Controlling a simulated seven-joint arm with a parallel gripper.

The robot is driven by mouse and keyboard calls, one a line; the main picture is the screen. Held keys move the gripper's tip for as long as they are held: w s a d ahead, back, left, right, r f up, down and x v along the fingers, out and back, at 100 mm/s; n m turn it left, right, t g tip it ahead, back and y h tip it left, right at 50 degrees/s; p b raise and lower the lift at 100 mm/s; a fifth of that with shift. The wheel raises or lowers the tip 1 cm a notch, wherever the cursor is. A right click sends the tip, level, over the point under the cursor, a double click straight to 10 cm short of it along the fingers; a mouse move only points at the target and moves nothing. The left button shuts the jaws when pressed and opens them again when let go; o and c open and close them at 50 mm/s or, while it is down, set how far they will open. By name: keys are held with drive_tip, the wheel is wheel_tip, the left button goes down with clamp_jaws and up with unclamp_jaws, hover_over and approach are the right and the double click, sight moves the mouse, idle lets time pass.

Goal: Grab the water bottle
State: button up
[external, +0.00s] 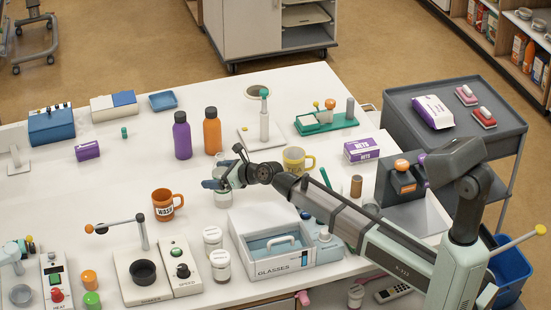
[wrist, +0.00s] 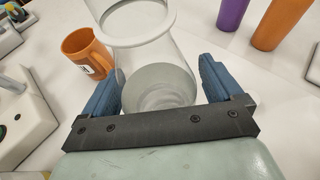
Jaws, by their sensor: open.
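A purple bottle (external: 182,136) and an orange bottle (external: 212,131), both with dark caps, stand upright side by side behind my gripper. Their lower parts show at the top right of the wrist view, purple (wrist: 232,14) and orange (wrist: 278,24). My gripper (external: 222,184) is open over the middle of the table. In the wrist view, a clear glass vessel (wrist: 150,70) with a wide rim stands between the blue fingers. I cannot tell whether the fingers touch it. In the external view, my gripper partly hides the vessel (external: 223,199).
An orange mug (external: 163,205) stands left of my gripper, and a yellow mug (external: 294,159) stands to its right. The table left of the bottles has free room.

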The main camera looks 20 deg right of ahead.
drive_tip(key=c, duration=1.2)
drive_tip(key=shift+r, duration=0.2)
drive_tip(key=shift+c, duration=0.2)
